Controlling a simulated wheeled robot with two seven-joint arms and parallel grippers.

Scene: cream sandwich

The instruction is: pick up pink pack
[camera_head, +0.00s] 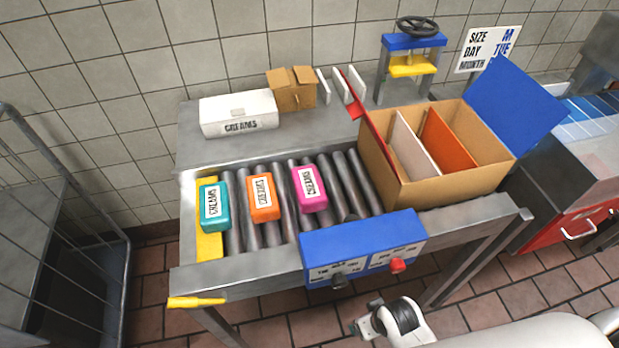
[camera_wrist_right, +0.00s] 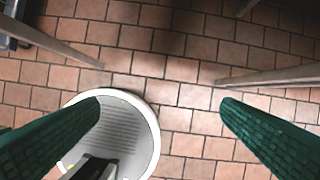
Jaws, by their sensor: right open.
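The pink pack (camera_head: 308,189) with a white CREAMS label lies on the conveyor rollers, at the right end of a row of three packs. The orange pack (camera_head: 263,197) and the teal pack (camera_head: 214,206) lie to its left. My right gripper (camera_wrist_right: 160,108) is open and empty, its two green fingers wide apart above the tiled floor. In the head view my right arm's wrist shows at the bottom, in front of and below the conveyor, well away from the pink pack. My left gripper is not in view.
A cardboard box (camera_head: 445,188) with dividers and a blue flap stands right of the packs. A blue control panel (camera_head: 362,249) sits on the conveyor's front edge. A white CREAMS box (camera_head: 239,114) and a small brown carton (camera_head: 292,90) stand behind. Bare rollers separate the pink pack and cardboard box.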

